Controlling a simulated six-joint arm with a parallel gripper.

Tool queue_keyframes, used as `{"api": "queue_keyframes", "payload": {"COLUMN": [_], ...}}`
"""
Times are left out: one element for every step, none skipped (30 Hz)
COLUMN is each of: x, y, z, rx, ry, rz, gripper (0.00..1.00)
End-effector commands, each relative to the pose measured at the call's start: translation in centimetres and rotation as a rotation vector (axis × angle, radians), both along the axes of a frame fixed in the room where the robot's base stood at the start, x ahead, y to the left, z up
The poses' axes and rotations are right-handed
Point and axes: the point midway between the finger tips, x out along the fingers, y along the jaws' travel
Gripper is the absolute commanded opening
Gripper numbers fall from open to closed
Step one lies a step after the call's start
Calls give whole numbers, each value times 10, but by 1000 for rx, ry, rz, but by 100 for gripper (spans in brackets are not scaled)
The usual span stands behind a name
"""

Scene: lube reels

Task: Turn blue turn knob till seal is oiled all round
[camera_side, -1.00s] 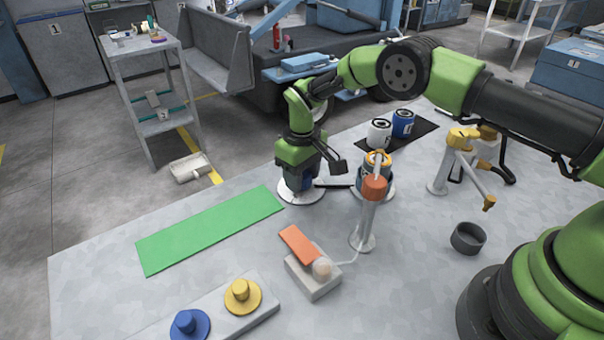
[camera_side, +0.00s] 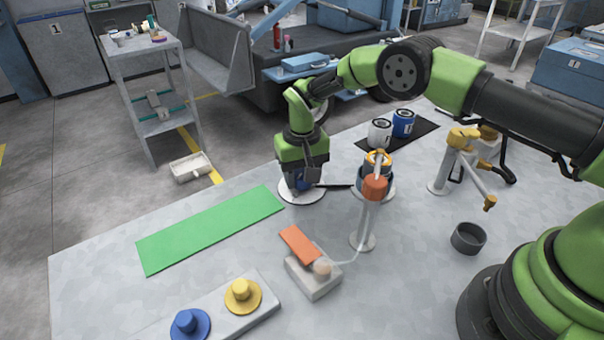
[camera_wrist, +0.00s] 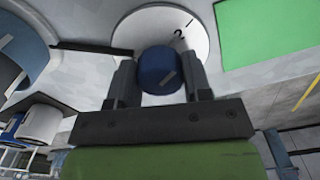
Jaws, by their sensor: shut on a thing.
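The blue turn knob (camera_wrist: 160,72) stands on a white round dial (camera_wrist: 190,30) with a dark mark and numeral on it. My gripper (camera_wrist: 157,85) is shut on the knob from above, one finger on each side. In the side view my gripper (camera_side: 303,180) is over the white dial (camera_side: 300,197), and the knob is mostly hidden behind the fingers. A canister with a yellow-orange ring (camera_side: 378,160) stands right of the dial, behind a post with an orange head (camera_side: 374,187). I cannot make out the seal or any oil on it.
A green mat (camera_side: 210,228) lies left of the dial. An orange-lever box (camera_side: 312,278), a base with yellow (camera_side: 242,290) and blue (camera_side: 187,322) knobs, and a dark cup (camera_side: 467,237) are in front. White (camera_side: 379,133) and blue (camera_side: 403,123) cans stand behind on a black mat.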

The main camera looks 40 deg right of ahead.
Motion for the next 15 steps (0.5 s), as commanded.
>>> {"api": "queue_keyframes", "payload": {"x": [1,1,1,1,1,1,1,1,1,1,0,0,0,0,0], "y": [0,0,0,0,0,0,0,0,0,0,0,0,0,0,0], "z": [0,0,0,0,0,0,1,1,1,0,0,0,0,0,0], "rx": [1,1,1,2,2,2,3,3,3,3,2,2,2,2,2], "ry": [-2,-2,-2,-2,-2,-2,-2,-2,-2,-2,-2,-2,-2,-2,-2], "rz": [-4,-4,-5,-5,-5,-5,-5,-5,-5,-5,-4,-4,-4,-4,-4], "gripper": [22,22,22,22,22,22,22,22,50,57,64,71,71,71,71]}}
